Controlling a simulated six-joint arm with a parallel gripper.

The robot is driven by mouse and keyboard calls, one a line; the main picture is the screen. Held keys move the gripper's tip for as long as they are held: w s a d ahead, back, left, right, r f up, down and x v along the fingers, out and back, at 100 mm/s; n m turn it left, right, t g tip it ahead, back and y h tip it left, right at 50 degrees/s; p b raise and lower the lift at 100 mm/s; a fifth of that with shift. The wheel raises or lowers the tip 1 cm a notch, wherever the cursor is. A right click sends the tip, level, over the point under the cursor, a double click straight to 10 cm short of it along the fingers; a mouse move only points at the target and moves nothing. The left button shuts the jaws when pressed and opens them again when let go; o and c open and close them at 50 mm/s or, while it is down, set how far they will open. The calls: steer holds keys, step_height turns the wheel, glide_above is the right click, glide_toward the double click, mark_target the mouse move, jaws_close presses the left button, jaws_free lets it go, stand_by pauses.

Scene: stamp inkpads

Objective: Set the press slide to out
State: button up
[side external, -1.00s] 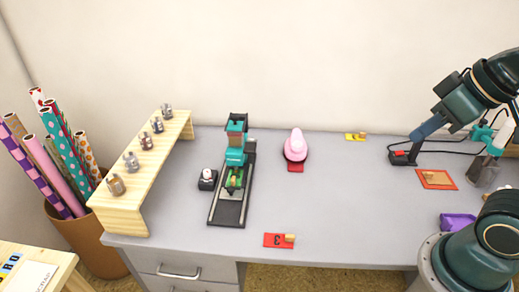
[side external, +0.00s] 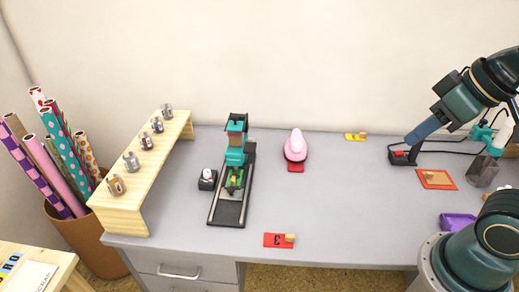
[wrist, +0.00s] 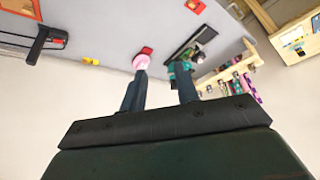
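The press (side external: 236,153) has a teal head on a dark column and stands left of centre on the grey desk. Its black slide rail (side external: 229,212) runs toward the desk's front edge. A green piece (side external: 234,180) sits on the rail just under and in front of the head. The press also shows small in the wrist view (wrist: 186,52). My gripper (side external: 413,138) is at the right in the side view, high and well apart from the press. In the wrist view its two fingers (wrist: 160,74) stand apart with nothing held between them.
A pink stamp on a red pad (side external: 295,148) stands right of the press. A wooden shelf (side external: 150,185) holds several small jars. A red card (side external: 278,240) lies at the front.

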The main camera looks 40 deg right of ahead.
steer(key=shift+o, duration=0.9)
steer(key=shift+w+r, duration=0.15)
steer(key=shift+w, duration=0.1)
steer(key=m+g, duration=0.6)
steer(key=m, duration=0.8)
glide_above(231, 188)
step_height(231, 188, down, 20)
steer(key=r, duration=0.1)
steer(key=shift+a+f, duration=0.1)
steer(key=shift+f, duration=0.15)
steer(key=shift+f, duration=0.1)
step_height(231, 188, down, 14)
steer(key=shift+r, duration=0.2)
